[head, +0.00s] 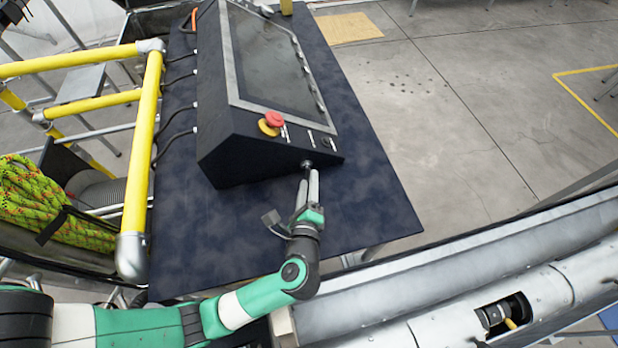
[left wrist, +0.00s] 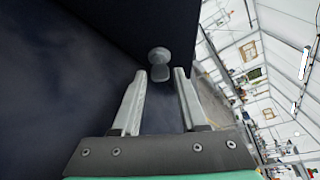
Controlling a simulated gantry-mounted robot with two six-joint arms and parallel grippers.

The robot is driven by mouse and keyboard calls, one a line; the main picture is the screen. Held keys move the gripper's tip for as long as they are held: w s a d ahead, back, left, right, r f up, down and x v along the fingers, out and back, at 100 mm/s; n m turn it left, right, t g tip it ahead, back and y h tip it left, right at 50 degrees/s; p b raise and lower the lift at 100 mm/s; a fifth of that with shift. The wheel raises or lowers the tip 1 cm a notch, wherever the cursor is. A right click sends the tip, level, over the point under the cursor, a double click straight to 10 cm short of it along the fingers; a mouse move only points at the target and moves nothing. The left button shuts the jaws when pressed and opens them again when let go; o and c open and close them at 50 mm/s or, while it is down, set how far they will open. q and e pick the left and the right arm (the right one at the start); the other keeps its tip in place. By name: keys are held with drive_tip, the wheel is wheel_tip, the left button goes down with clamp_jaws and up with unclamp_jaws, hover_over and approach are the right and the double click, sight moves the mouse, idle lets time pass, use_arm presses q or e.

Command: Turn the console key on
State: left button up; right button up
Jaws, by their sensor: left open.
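The console (head: 232,130) is a dark box with a sloped screen, standing on a dark blue table. Its key (head: 307,164) is a small silver knob low on the near side face. My left gripper (head: 311,174) is at the key, with its fingers pointing at it. In the left wrist view the key (left wrist: 159,58) shows as a grey round knob just beyond and between the open fingertips of the left gripper (left wrist: 160,72). The fingers stand apart with a gap between them. Whether a fingertip touches the key I cannot tell. My right gripper is not in view.
A red emergency button (head: 273,119) on a yellow base sits on the console's near panel. Cables run from the console's left side. A yellow railing (head: 143,150) and a coiled green rope (head: 45,200) are at the left. The table (head: 375,205) is clear right of the console.

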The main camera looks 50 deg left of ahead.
sight(309, 173)
use_arm(q)
drive_tip(key=shift+x, duration=1)
clamp_jaws()
